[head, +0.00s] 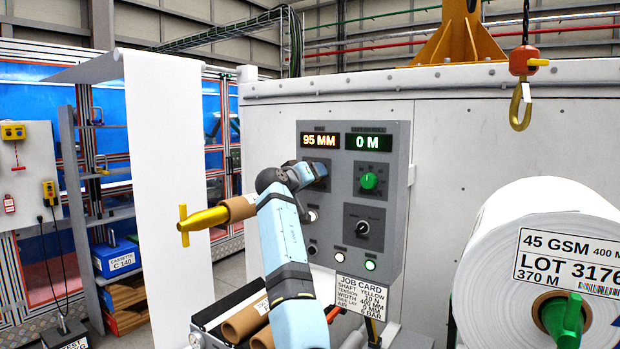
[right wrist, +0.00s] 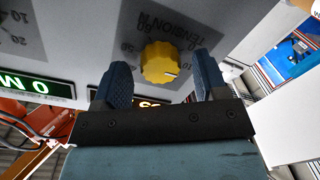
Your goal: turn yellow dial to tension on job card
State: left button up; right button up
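The yellow dial (right wrist: 160,63) shows in the right wrist view on a dark plate marked TENSION, with a pale pointer mark near its lower right edge. In the head view my gripper hides it. My right gripper (right wrist: 162,82) is open, its fingers on either side of the dial with gaps visible; it also shows in the head view (head: 314,173) at the panel's left side. The job card (head: 361,297) hangs below the control panel (head: 398,220); its tension line seems to read 10 N, in small print. My left gripper is not in view.
A green dial (head: 369,181) and a black dial (head: 362,229) sit right of my gripper. Displays read 95 MM (head: 320,141) and 0 M (head: 369,142). A yellow-tipped shaft (head: 205,218) is left of my arm. A large white roll (head: 545,235) stands right, below a hook (head: 520,105).

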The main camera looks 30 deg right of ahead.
jog(key=b+v, duration=0.4)
jog(key=v, duration=1)
jog(key=shift+d, duration=0.1)
